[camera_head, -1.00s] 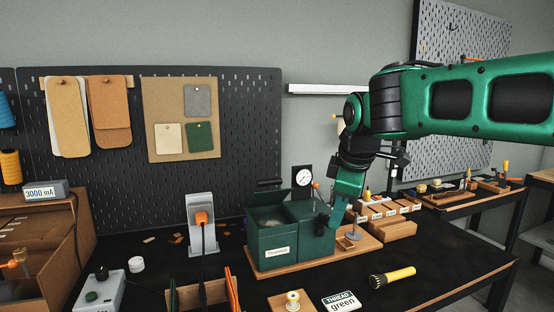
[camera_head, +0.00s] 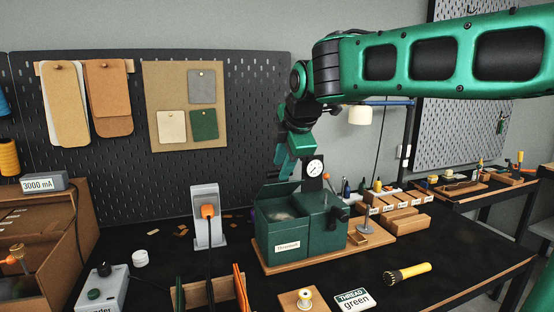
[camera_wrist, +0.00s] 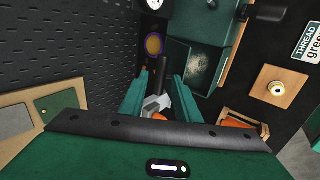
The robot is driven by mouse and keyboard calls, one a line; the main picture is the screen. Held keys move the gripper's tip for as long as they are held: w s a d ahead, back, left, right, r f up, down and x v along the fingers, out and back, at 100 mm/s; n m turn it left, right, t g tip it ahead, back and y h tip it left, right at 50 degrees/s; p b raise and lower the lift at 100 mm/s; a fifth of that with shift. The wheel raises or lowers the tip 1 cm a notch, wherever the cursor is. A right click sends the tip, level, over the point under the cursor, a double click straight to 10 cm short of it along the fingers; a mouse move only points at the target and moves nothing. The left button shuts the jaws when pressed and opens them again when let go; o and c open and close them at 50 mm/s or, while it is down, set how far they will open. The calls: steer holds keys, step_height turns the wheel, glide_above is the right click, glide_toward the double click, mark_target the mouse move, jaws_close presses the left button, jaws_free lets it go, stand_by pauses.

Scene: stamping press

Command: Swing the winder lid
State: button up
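The green winder (camera_head: 322,235) stands on a wooden base on the bench, and its open box interior shows in the wrist view (camera_wrist: 196,70). Its lid (camera_head: 277,193) stands raised and tilted at the left compartment. My gripper (camera_head: 283,172) is over the back left of the winder, at the raised lid. In the wrist view its two green fingers (camera_wrist: 160,85) are apart. A black handle-like bar (camera_wrist: 163,72) appears between them, and I cannot tell whether they touch it. The fingertips are partly hidden behind the lid in the head view.
A grey stand with an orange plug (camera_head: 207,215) is left of the winder. A spool block (camera_head: 302,299), thread card (camera_head: 354,300) and flashlight (camera_head: 407,273) lie in front. The black pegboard (camera_head: 130,180) stands behind.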

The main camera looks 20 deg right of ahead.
steer(key=shift+x, duration=1.2)
steer(key=shift+w+f, duration=0.15)
steer(key=shift+f, duration=0.1)
steer(key=shift+c, duration=1)
jaws_close()
steer(key=shift+r, duration=0.1)
steer(key=shift+w+r, duration=0.3)
steer(key=shift+w, duration=0.3)
steer(key=shift+w+r, duration=0.3)
steer(key=shift+w, duration=0.35)
